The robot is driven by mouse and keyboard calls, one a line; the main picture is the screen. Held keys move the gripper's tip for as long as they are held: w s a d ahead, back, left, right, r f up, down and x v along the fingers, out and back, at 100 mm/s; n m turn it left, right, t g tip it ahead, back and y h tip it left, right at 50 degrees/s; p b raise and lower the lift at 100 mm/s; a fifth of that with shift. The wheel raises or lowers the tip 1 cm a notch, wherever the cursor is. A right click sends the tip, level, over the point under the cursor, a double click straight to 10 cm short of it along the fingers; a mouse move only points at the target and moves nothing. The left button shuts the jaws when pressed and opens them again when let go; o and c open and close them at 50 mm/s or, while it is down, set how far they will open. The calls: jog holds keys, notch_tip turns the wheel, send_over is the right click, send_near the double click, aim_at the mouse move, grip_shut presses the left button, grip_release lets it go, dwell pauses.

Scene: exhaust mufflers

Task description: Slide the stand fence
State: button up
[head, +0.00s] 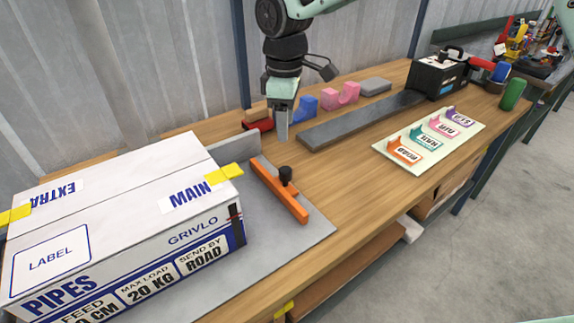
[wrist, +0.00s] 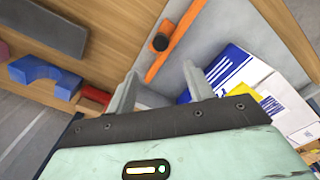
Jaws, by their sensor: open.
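The stand fence is an orange bar (head: 279,191) with a black knob (head: 286,175) on it, lying on the grey base plate (head: 322,228) just right of the white box. In the wrist view the orange bar (wrist: 175,42) and its round black knob (wrist: 159,43) show beyond the fingertips. My gripper (head: 282,138) hangs above and behind the fence in the head view, fingers pointing down. In the wrist view my gripper (wrist: 158,90) has its two fingers apart with nothing between them. It is not touching the knob.
The white box (head: 120,220) marked PIPES fills the left of the bench. Blue and pink cradles (head: 342,95), a long grey bar (head: 360,120) and a pale board with coloured labelled holders (head: 428,155) lie to the right. Bare wood (head: 330,170) shows right of the fence.

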aim_at(285, 169)
notch_tip(285, 169, down, 13)
jog(key=shift+f+p, duration=0.2)
jog(key=shift+p, duration=0.1)
grip_shut()
jog(key=s+a, duration=0.2)
jog(key=a, duration=0.1)
jog(key=shift+s+a, duration=0.2)
jog(key=shift+a, duration=0.05)
grip_release()
notch_tip(285, 169, up, 18)
jog(key=shift+f+b, duration=0.25)
jog(key=shift+b, duration=0.1)
dwell(0.4)
